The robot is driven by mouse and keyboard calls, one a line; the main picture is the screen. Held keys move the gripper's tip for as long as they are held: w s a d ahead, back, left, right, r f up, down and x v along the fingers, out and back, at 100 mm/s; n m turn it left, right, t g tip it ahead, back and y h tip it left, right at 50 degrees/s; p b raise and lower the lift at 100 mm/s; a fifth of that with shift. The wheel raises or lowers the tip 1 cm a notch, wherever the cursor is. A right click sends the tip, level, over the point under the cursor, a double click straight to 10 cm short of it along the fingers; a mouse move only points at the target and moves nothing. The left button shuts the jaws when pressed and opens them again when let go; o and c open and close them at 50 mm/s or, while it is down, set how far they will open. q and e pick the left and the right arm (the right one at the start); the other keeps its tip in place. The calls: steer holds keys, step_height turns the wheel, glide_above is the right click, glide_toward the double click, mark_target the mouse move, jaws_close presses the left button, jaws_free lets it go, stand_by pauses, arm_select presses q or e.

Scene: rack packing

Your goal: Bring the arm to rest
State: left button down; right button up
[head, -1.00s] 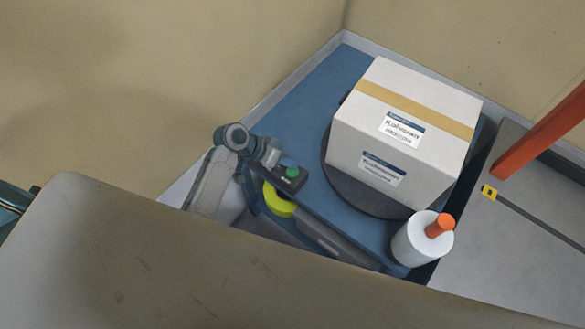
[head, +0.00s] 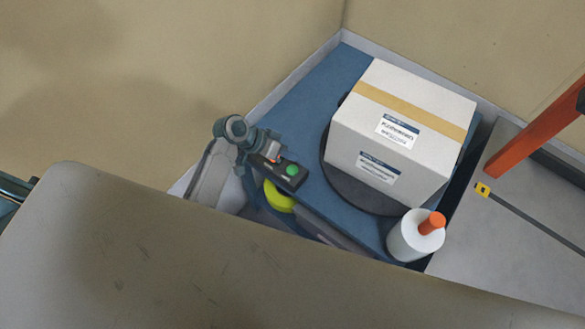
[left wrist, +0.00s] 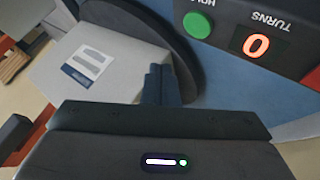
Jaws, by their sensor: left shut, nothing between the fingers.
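My left arm comes in at the left of the head view, and its gripper (head: 270,149) is over the far end of a dark control box (head: 290,177) with a green button. In the left wrist view the fingers (left wrist: 160,84) are together with nothing between them. They point toward the space between a white carton and the control panel (left wrist: 262,30). The panel has a green button and a red "0" marked TURNS. The fingers look apart from both. My right gripper is not in view.
The taped carton (head: 406,130) stands on a dark round turntable (head: 340,190) on a blue base (head: 310,100). A white roll with an orange handle (head: 412,240) stands at its front corner. An orange post (head: 530,140) rises at right. A large beige surface hides the lower part.

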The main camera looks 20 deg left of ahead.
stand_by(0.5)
arm_select(q)
steer(key=s+a+r+n+y, duration=0.1)
steer(key=s+a+r+y, duration=0.2)
steer(key=s, duration=0.5)
steer(key=s+a+r+n+y, duration=0.1)
steer(key=s+a+r+y, duration=0.15)
steer(key=s+a, duration=0.35)
steer(key=s+a+r+n+y, duration=0.2)
steer(key=s+a+y, duration=0.15)
steer(key=s, duration=0.55)
step_height(320, 180, down, 30)
steer(key=a+g, duration=0.1)
steer(key=a, duration=0.1)
steer(key=s+a+f+g, duration=0.1)
steer(key=s+f, duration=1.7)
steer(key=f, duration=0.2)
steer(key=shift+s, duration=0.2)
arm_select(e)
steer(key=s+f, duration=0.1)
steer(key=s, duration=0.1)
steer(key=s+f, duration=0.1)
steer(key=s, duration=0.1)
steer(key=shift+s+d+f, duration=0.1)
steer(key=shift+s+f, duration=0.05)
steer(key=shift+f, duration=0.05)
